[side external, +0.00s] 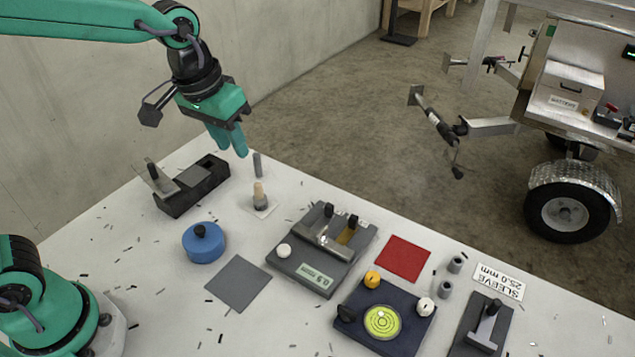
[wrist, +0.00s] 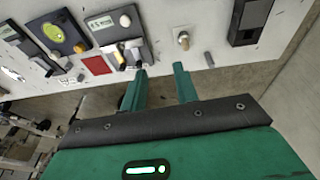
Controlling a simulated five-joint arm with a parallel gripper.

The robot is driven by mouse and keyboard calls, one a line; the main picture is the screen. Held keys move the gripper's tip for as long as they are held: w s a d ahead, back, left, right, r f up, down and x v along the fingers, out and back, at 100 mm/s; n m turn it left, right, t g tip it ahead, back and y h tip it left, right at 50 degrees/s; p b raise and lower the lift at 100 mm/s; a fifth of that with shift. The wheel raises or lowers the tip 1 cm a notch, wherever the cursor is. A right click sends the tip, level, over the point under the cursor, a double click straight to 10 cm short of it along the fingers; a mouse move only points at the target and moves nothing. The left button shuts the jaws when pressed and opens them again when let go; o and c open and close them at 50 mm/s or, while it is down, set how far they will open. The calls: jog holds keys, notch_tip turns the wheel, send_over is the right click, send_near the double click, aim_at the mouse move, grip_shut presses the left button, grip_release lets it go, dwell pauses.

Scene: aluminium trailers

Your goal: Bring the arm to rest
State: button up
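My gripper (side external: 233,150) hangs in the air above the far edge of the white table, near a grey upright pin (side external: 257,164). In the wrist view its two green fingers (wrist: 160,68) stand apart with nothing between them, so it is open and empty. My arm reaches in from the upper left, and no part of the gripper appears to touch anything on the table.
The white table (side external: 140,284) holds a black block tool (side external: 190,190), a blue round pot (side external: 204,243), a grey fixture (side external: 305,270), a red square (side external: 403,258) and a dark plate with a level (side external: 382,320). A wall stands behind; a trailer (side external: 565,205) stands right.

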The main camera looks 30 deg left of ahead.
jog(key=s+a+r+t, duration=0.1)
jog(key=s+a+t, duration=0.2)
jog(key=s+a, duration=0.6)
jog(key=s, duration=0.3)
jog(key=shift+s+a+y, duration=0.3)
jog(key=shift+s+a, duration=0.1)
